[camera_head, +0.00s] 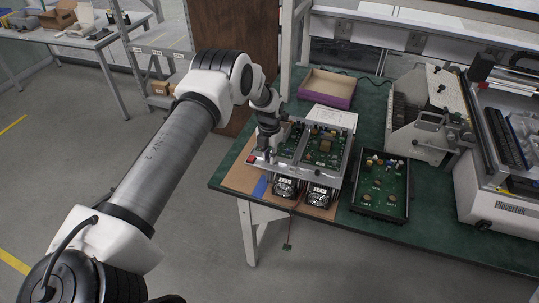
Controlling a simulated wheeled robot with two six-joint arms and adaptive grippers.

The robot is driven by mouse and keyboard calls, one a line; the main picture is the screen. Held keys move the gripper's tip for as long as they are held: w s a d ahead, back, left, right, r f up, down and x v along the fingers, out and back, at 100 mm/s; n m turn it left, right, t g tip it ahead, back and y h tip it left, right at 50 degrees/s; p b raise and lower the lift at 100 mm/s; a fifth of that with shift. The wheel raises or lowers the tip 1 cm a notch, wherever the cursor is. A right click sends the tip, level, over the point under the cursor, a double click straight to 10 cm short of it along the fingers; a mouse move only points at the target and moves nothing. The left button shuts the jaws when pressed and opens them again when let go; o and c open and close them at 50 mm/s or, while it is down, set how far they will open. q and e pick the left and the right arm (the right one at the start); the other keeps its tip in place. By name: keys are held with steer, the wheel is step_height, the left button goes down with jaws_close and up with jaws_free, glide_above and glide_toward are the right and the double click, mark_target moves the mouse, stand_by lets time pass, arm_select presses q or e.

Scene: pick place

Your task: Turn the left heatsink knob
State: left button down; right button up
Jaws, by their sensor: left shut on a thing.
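A metal fixture (303,176) with two green circuit boards side by side stands at the left end of the green table. Two round, dark, finned heatsink units sit under its front edge, a left one (285,188) and a right one (319,195). My left gripper (264,155) reaches down onto the fixture's left side, at the left board (289,139). Its fingers are shut on a small part there, which appears to be the left heatsink knob; the fingers mostly hide it. My right gripper is not in view.
A dark tray (381,208) with a green board lies right of the fixture. A purple-sided open box (327,88) stands behind. White machines (430,108) fill the table's right side. The table's front edge (440,256) is close.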

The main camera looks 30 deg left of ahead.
arm_select(q)
steer(key=shift+s+f, duration=0.1)
stand_by(0.3)
steer(key=c, duration=1.1)
jaws_free()
step_height(320, 180, up, 12)
steer(key=shift+w+a+f, duration=0.1)
steer(key=shift+w, duration=0.1)
